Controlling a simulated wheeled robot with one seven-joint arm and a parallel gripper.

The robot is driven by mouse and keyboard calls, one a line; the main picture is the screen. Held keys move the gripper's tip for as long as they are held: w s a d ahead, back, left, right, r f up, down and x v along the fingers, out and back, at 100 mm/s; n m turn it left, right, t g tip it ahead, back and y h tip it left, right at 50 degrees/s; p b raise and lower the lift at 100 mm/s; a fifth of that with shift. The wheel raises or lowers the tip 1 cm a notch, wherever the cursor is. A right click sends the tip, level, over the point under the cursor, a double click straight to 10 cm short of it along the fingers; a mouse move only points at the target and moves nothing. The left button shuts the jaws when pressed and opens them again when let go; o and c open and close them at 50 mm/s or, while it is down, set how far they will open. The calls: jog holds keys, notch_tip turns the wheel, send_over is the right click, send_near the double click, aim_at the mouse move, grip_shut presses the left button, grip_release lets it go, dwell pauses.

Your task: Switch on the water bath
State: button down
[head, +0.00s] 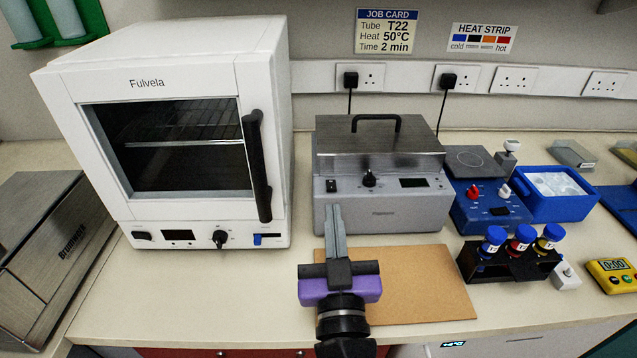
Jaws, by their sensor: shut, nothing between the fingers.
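The water bath (381,205) is a grey box with a steel lid (345,137) and a black lid handle, at the middle of the bench; the lid is on. Its front has a small black rocker switch (331,185) at the left, a black knob (369,178) in the middle and a dark display (413,182) at the right. My gripper (333,208) is shut and empty. Its fingertips show just below the rocker switch in the picture, in front of the bath's left front; I cannot tell whether they touch it. The switch is not covered.
A white oven (165,215) stands close at the left. A brown board (435,290) lies in front of the bath. A black tube rack (480,268), a blue stirrer (487,214) and a blue ice tray (560,208) stand at the right.

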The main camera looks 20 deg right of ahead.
jog(key=shift+d+m, duration=0.2)
jog(key=shift+m, duration=0.2)
jog(key=shift+s, duration=0.1)
notch_tip(320, 180, up, 2)
jog(key=p, duration=0.4)
send_over(332, 194)
jog(key=s, duration=0.2)
jog(key=f, duration=0.2)
jog(key=shift+w+a+f, duration=0.3)
jog(key=shift+w+f, duration=0.1)
jog(key=shift+s+f, duration=0.1)
jog(key=shift+f, duration=0.45)
jog(key=shift+f+b, duration=0.2)
jog(key=shift+b, duration=0.4)
